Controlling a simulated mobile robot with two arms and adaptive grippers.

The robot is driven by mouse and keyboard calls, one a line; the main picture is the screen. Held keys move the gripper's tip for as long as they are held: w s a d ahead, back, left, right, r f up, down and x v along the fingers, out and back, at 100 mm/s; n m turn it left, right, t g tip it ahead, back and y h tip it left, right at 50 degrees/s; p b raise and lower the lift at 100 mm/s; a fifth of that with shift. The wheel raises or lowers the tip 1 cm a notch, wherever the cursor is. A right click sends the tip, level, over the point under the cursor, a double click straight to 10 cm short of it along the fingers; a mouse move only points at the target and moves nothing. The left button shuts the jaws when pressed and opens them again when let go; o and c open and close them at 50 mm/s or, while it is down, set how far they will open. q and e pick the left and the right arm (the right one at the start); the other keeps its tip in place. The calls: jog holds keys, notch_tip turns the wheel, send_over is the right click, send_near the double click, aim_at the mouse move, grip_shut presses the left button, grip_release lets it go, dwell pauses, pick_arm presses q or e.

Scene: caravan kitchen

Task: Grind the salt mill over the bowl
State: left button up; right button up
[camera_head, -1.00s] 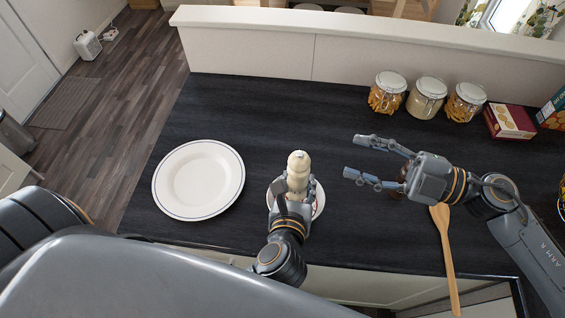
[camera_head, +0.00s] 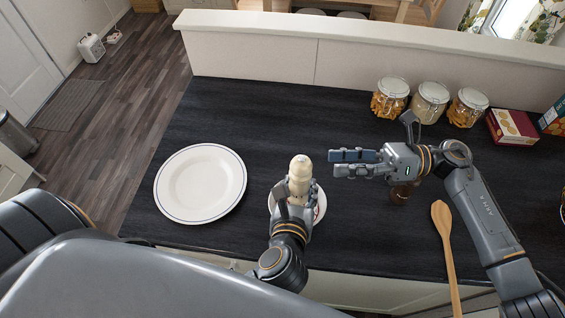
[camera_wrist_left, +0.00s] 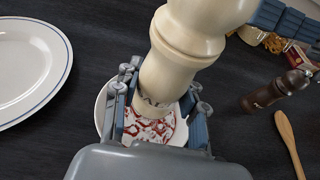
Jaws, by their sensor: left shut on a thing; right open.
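The cream salt mill (camera_head: 299,172) stands upright in my left gripper (camera_head: 294,205), whose fingers are shut around its lower body. It also shows large in the left wrist view (camera_wrist_left: 182,60). The bowl (camera_head: 320,205), white with a red pattern inside, sits on the counter below the mill and is partly hidden by it and the gripper. My right gripper (camera_head: 352,163) is open and empty, to the right of the mill's upper part, with its fingers pointing left at it. A gap to the mill shows in the head view.
A white plate (camera_head: 201,184) lies left of the bowl. A dark brown mill (camera_wrist_left: 276,91) stands to the right, partly under my right gripper in the head view. A wooden spoon (camera_head: 446,240) lies further right. Jars (camera_head: 429,101) and a red box (camera_head: 511,127) stand along the back.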

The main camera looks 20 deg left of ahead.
aim_at(301, 166)
jog(key=s+a+n, duration=0.1)
jog(key=s+a, duration=0.4)
jog(key=a, duration=0.6)
jog(key=shift+s+n+g, duration=0.3)
jog(key=shift+f, duration=0.1)
jog(key=shift+c, duration=0.2)
jog(key=shift+d, duration=0.1)
grip_shut()
jog(key=shift+w, duration=0.1)
